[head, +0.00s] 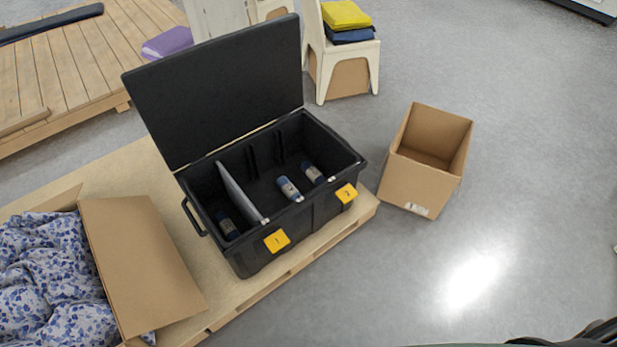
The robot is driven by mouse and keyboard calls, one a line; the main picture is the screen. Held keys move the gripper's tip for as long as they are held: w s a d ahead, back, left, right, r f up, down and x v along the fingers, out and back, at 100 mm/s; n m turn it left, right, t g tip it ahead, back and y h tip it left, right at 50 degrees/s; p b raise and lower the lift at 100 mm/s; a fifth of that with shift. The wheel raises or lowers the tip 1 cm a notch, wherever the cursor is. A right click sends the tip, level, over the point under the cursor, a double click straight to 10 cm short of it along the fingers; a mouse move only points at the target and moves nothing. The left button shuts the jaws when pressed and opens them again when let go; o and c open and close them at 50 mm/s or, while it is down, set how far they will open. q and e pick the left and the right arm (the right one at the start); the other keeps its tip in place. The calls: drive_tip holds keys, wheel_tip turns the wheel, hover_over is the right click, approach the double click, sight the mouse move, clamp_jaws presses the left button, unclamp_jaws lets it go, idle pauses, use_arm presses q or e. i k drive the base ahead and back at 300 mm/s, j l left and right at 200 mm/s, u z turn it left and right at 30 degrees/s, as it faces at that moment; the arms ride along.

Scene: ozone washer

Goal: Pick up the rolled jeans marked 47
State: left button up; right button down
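Three small blue rolls, which look like rolled jeans, lie in an open black box (222,254). A lighter blue roll (289,188) and a darker roll (313,174) lie in the right compartment. A dark navy roll (226,224) lies in the left compartment, partly in shadow. Each roll has a pale patch or band, but any number is too small to read, so I cannot tell which is 47.
The box's lid (220,90) stands open at the back, and a grey divider (240,192) splits its inside. It rests on a wooden pallet (270,283) beside a carton of floral cloth (150,260). An empty carton (415,186) stands right; the floor beyond is clear.

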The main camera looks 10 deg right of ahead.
sight(287, 188)
drive_tip(key=i+l+z, duration=0.1)
drive_tip(key=i+l, duration=0.4)
drive_tip(key=i+l+z, duration=0.15)
drive_tip(key=i+l, duration=0.25)
drive_tip(key=i, duration=0.25)
